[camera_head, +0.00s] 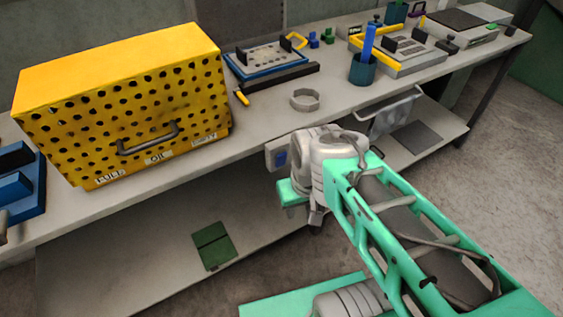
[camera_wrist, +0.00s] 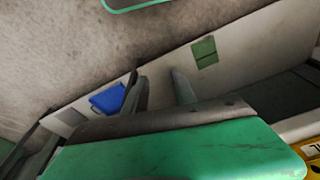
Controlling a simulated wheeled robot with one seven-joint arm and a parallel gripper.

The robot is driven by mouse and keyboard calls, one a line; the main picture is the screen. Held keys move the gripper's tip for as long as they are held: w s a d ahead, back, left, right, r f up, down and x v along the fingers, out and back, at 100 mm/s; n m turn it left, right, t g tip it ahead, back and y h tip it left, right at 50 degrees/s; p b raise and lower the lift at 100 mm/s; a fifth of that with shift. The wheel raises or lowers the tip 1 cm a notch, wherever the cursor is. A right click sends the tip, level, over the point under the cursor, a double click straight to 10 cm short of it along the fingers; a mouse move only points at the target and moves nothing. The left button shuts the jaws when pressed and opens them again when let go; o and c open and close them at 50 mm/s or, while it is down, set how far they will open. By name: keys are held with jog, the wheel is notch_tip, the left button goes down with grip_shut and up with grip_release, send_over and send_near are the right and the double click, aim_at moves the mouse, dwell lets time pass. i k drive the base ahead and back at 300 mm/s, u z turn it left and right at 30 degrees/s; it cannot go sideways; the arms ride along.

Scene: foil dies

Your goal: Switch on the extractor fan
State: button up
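A small grey box with a blue rocker-like face (camera_head: 280,157) sits at the bench's front edge in the head view, partly covered by my wrist. It looks like a switch; its on or off position is too small to tell. No extractor fan is recognisable. My gripper's fingers are hidden in the head view, below and beside that box. In the wrist view my gripper (camera_wrist: 164,90) shows two grey fingers spread apart with nothing between them.
A yellow perforated cabinet (camera_head: 120,105) stands on the bench (camera_head: 262,115) at left. A grey ring (camera_head: 305,100), a blue-framed die plate (camera_head: 265,60) and a dark cup (camera_head: 362,70) stand behind my wrist. A green pad (camera_head: 213,246) lies on the lower shelf.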

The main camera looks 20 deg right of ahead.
aim_at(280, 160)
jog(key=u, duration=0.6)
jog(key=k, duration=1.35)
jog(key=u, duration=0.5)
jog(key=i, duration=0.9)
jog(key=z, duration=0.05)
